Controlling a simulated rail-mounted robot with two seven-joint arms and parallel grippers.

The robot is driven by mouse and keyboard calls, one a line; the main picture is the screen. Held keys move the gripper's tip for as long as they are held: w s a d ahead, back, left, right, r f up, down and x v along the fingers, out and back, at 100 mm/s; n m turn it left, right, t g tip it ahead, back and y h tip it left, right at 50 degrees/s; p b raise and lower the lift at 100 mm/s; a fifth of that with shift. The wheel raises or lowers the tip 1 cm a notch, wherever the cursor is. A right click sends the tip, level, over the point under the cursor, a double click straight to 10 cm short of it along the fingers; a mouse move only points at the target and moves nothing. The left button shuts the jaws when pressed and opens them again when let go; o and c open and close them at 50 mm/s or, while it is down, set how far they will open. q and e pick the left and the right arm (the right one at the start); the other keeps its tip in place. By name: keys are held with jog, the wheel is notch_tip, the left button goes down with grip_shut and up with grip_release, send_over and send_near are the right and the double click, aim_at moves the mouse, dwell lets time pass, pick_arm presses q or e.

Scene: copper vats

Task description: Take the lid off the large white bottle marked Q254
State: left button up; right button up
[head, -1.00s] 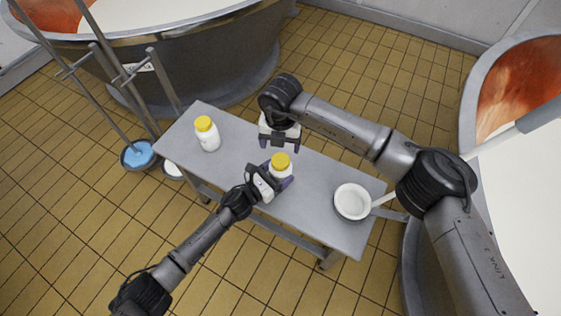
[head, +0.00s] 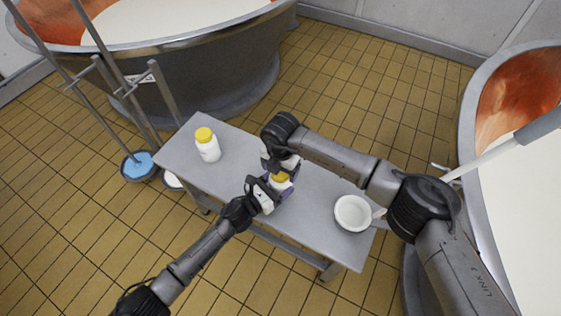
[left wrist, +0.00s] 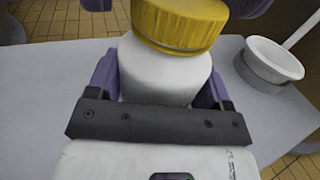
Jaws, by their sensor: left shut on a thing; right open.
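A white bottle (left wrist: 160,75) with a yellow lid (left wrist: 180,24) stands upright between the fingers of my left gripper (head: 276,193), which is shut on its body. The lid also shows in the head view (head: 280,178), partly covered by my right gripper (head: 281,170). That gripper is open, with its purple fingertips on either side of the lid and apart from it in the left wrist view. A second white bottle (head: 209,150) with a yellow lid stands at the table's far left end. No marking can be read on either bottle.
The grey table (head: 318,206) carries a white ladle bowl (head: 352,212) at its right end. A large vat (head: 215,65) stands behind and another (head: 480,130) at the right. A blue-filled bucket (head: 138,166) is on the floor at the left.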

jog(key=shift+f, duration=0.35)
